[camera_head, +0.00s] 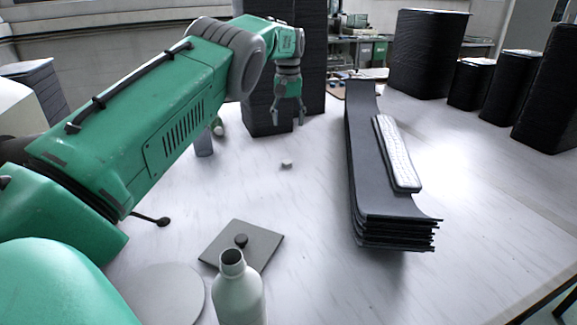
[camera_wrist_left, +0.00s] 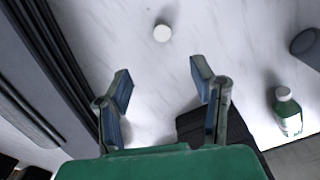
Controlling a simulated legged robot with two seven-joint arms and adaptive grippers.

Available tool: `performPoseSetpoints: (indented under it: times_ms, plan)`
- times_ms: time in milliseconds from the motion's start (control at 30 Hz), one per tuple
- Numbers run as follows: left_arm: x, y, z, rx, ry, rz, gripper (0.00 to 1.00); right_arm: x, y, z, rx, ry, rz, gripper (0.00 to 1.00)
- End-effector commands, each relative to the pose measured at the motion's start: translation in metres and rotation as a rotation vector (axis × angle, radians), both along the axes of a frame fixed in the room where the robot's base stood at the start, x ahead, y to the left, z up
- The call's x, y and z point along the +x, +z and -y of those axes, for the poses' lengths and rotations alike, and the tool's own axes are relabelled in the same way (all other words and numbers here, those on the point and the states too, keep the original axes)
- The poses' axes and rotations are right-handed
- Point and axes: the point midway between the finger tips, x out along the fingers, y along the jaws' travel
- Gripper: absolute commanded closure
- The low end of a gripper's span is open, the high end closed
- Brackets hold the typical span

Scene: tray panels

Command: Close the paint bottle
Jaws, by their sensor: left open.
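A pale white bottle (camera_head: 239,294) stands upright at the bottom of the head view, its dark neck opening uncovered. A small white round cap (camera_head: 287,163) lies alone on the table; it also shows in the left wrist view (camera_wrist_left: 162,33), beyond the fingertips. My left gripper (camera_head: 288,118) is open and empty, pointing down above the table behind the cap. Its spread fingers show in the wrist view (camera_wrist_left: 162,76), with nothing between them. My right gripper is not in view.
A dark stack of curved panels (camera_head: 370,190) carries a white ribbed piece (camera_head: 396,155). A grey square plate (camera_head: 262,245) with a dark knob (camera_head: 241,240) lies behind the bottle. A green-and-white bottle (camera_wrist_left: 287,112) and grey cylinder (camera_head: 204,146) stand left. Black stacks (camera_head: 427,52) line the back.

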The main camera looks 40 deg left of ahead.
Motion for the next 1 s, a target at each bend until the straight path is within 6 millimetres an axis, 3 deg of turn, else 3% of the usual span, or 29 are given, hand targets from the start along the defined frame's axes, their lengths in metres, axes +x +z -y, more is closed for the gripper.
performPoseSetpoints:
  times_ms: [500, 1000]
  plan:
    - [-0.001, -0.081, -0.003, -0.002, 0.002, -0.002, 0.49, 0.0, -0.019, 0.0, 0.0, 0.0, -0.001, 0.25]
    - [-0.001, -0.092, -0.003, -0.003, 0.001, -0.002, 0.49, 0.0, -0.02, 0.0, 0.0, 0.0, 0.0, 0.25]
